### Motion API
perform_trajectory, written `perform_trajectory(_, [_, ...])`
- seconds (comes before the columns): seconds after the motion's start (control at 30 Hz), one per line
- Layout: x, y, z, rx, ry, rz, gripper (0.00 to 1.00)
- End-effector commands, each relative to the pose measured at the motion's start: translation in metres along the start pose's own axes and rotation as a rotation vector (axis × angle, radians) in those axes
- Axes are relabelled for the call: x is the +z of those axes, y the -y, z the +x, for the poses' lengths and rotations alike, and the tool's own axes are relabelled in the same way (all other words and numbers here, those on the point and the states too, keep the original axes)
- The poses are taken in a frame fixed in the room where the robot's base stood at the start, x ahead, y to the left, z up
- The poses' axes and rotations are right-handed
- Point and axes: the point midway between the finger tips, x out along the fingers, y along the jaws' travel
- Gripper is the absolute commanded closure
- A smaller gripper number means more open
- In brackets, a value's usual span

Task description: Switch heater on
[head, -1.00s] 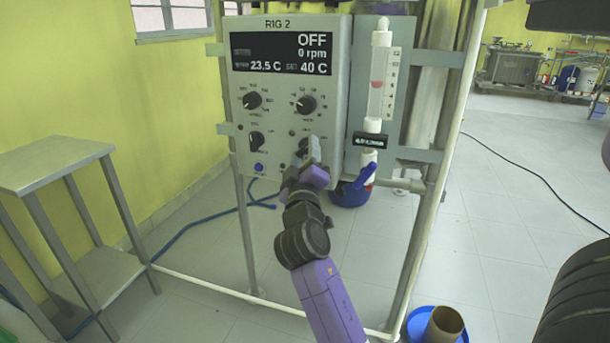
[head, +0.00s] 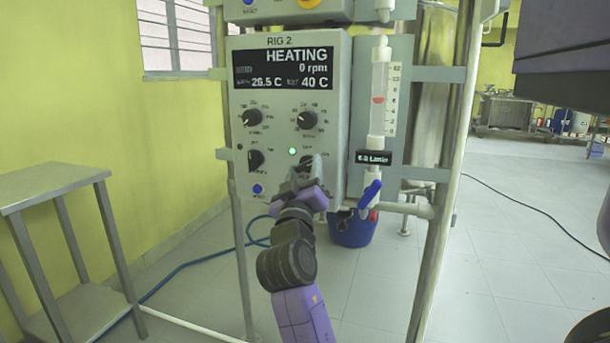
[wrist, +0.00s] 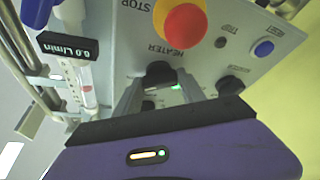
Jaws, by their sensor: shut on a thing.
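The RIG 2 control box (head: 240,185) stands in front of me. Its display (head: 285,68) reads HEATING, 0 rpm, 26.5 C and 40 C. My gripper (head: 306,170) is at the box's lower right, shut on the heater knob and hiding it in the head view. In the wrist view, the dark heater knob (wrist: 160,72) sits between the fingertips of my gripper (wrist: 160,84), beside the printed word HEATER. A small green lamp (head: 292,151) is lit just above the gripper; a green glow also shows between the fingers in the wrist view.
Other knobs, (head: 307,120) among them, and a blue button (head: 257,189) are on the panel. A red stop button (wrist: 185,22) is close to the heater knob. A flow meter (head: 379,100) with a blue-handled valve (head: 370,194) stands right. A steel side table (head: 50,185) is left.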

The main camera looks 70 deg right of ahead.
Motion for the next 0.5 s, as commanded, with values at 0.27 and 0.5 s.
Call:
perform_trajectory(0.27, [0.0004, 0.0009, -0.0003, -0.002, 0.001, 0.002, 0.51])
perform_trajectory(0.5, [0.0002, 0.0005, -0.0001, -0.001, 0.001, 0.001, 0.31])
